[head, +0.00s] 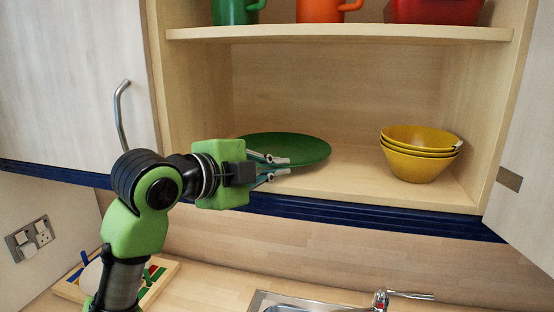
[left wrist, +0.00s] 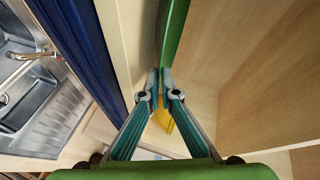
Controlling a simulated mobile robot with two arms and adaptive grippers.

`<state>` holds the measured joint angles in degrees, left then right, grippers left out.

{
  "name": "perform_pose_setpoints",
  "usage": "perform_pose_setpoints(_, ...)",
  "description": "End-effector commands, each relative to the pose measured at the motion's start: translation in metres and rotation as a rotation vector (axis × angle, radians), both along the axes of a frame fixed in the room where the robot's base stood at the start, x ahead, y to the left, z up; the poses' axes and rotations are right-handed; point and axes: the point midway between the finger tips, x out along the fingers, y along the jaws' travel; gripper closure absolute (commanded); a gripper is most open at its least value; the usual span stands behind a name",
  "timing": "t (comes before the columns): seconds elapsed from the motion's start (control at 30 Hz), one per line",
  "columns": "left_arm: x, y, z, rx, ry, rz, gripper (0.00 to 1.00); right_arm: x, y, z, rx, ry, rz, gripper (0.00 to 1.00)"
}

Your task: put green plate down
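The green plate (head: 290,147) is inside the lower compartment of the open wall cupboard, roughly level over the left part of the shelf board (head: 350,180). I cannot tell if it touches the board. My left gripper (head: 279,168) reaches in from the left at the plate's front left rim. In the left wrist view the plate shows edge-on as a green strip (left wrist: 178,35), and the left gripper's fingertips (left wrist: 160,78) are closed together on its rim. My right gripper is not in view.
Stacked yellow bowls (head: 418,155) stand right of the plate, with bare board between. Above is a shelf (head: 340,33) with a green mug (head: 235,11), an orange mug (head: 320,10) and a red dish (head: 435,10). A sink (head: 300,303) and tap (head: 381,299) are below.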

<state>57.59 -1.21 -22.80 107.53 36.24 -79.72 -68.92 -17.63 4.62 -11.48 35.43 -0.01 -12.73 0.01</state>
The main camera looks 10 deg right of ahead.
Motion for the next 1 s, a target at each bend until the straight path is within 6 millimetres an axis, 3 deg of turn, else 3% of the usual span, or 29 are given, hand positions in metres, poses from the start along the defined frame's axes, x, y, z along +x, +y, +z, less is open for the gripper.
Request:
perform_pose_setpoints(0.33,0.0,0.0,-0.001,-0.003,-0.006,-0.001,1.0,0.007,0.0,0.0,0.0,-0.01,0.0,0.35)
perform_pose_setpoints(0.4,0.0,0.0,-0.003,-0.001,-0.001,0.0,0.89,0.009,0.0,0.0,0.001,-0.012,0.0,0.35)
perform_pose_setpoints(0.7,-0.001,0.001,-0.002,-0.001,-0.001,0.0,0.89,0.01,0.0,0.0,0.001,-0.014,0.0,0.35)
perform_pose_setpoints(1.0,-0.033,0.037,0.006,0.0,-0.01,0.003,0.89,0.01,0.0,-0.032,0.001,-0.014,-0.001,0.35)
